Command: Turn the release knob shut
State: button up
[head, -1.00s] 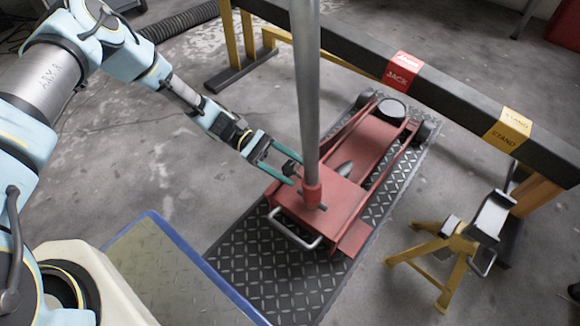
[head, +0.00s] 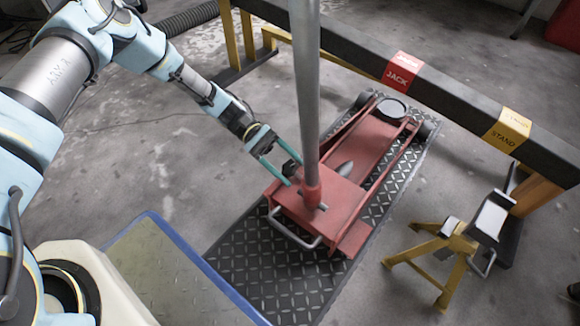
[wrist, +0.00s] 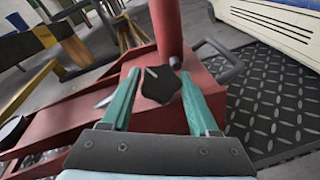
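The release knob (wrist: 160,86) is a black, lobed knob with a pale line on its face. In the head view the knob (head: 290,168) sits by the foot of the handle on the red floor jack (head: 340,195). My gripper (wrist: 160,76) is open, its two green fingers on either side of the knob. The knob's left edge is close to the left finger; contact cannot be told. In the head view my gripper (head: 293,173) reaches in from the left, beside the grey jack handle (head: 305,90) with its red socket.
The jack stands on a black tread-plate mat (head: 270,265). A yellow jack stand (head: 450,250) is at the right. A black beam (head: 450,105) with JACK and STAND labels crosses behind. A blue-edged panel (head: 165,265) lies at front left. The floor left of the jack is clear.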

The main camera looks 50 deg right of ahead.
jog(key=o, duration=0.4)
jog(key=shift+w, duration=0.1)
jog(key=w+r+p, duration=0.2)
jog(key=w, duration=0.8)
jog(key=shift+w+d+p, duration=0.25)
jog(key=shift+d+p, duration=0.15)
